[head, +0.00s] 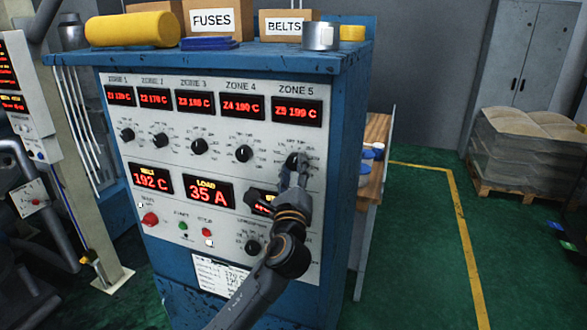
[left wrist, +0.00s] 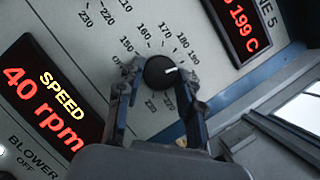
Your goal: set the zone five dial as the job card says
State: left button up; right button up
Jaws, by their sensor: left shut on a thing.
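The zone five dial (left wrist: 160,71) is a round black knob with a white mark, on the grey panel under the ZONE 5 label. My left gripper (left wrist: 159,82) has a finger on each side of it and is shut on it. In the left wrist view the mark points right, near the 190 side of the scale; the exact value is hard to tell. In the head view my left gripper (head: 293,168) covers most of the dial. The zone five display (head: 297,111) reads about 199 C. The job card (head: 222,275) hangs low on the panel; its print is too small to read.
Other zone dials, such as the zone four dial (head: 244,153), sit left of the gripper. The speed display (left wrist: 45,95) reads 40 rpm. A red button (head: 150,219) is lower left. A workbench (head: 375,135) stands right of the blue cabinet (head: 345,130).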

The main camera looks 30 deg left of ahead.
dwell(0.4)
pick_arm(q)
jog(key=o, duration=1.2)
jog(key=v, duration=1.2)
